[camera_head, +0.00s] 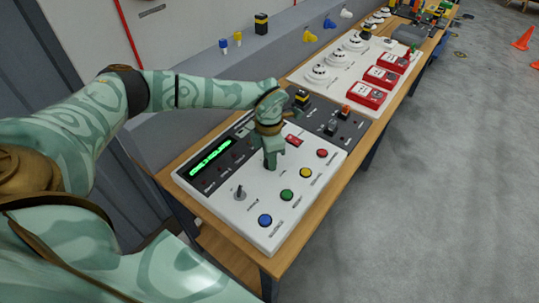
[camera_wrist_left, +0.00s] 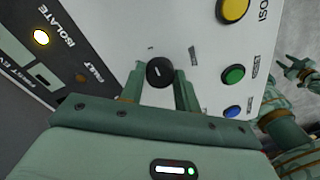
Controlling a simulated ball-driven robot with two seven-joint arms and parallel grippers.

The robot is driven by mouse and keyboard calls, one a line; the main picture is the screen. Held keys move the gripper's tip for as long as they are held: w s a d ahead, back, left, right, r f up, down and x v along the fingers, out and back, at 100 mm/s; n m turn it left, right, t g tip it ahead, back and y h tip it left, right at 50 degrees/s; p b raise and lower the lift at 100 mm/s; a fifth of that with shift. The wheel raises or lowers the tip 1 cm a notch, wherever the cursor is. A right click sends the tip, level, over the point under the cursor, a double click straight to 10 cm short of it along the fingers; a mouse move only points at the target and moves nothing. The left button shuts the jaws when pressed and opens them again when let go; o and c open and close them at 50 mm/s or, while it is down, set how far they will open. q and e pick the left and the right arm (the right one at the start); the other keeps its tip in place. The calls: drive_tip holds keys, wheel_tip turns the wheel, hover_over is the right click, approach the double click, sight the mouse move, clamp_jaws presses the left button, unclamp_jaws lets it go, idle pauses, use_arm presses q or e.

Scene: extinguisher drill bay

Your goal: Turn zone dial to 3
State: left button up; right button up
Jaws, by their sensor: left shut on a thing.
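The zone dial is a black round knob (camera_wrist_left: 160,72) with a short white mark on its face, in the left wrist view. It sits on the white control panel (camera_head: 222,200). My left gripper (camera_head: 270,160) reaches down onto the panel and is shut on the knob, with one finger on each side in the left wrist view (camera_wrist_left: 160,88). In the head view the gripper hides the knob. The numbers around the dial are too small to read. My right gripper (camera_wrist_left: 295,70) shows at the right edge of the left wrist view, fingers apart and empty.
Blue (camera_head: 265,220), green (camera_head: 286,196), yellow (camera_head: 306,173) and red (camera_head: 322,153) buttons line the panel's right side. A small lever or key (camera_head: 240,193) stands near the gripper. A green-lit display (camera_head: 210,158) is at left. Red call points (camera_head: 365,95) stand farther back.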

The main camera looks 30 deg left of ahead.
use_arm(q)
drive_tip(key=shift+r, duration=0.1)
drive_tip(key=o, duration=1)
drive_tip(key=shift+c, duration=0.2)
wheel_tip(320, 180, up, 16)
drive_tip(key=p, duration=0.2)
drive_tip(key=shift+w+a, duration=0.3)
drive_tip(key=shift+a, duration=0.1)
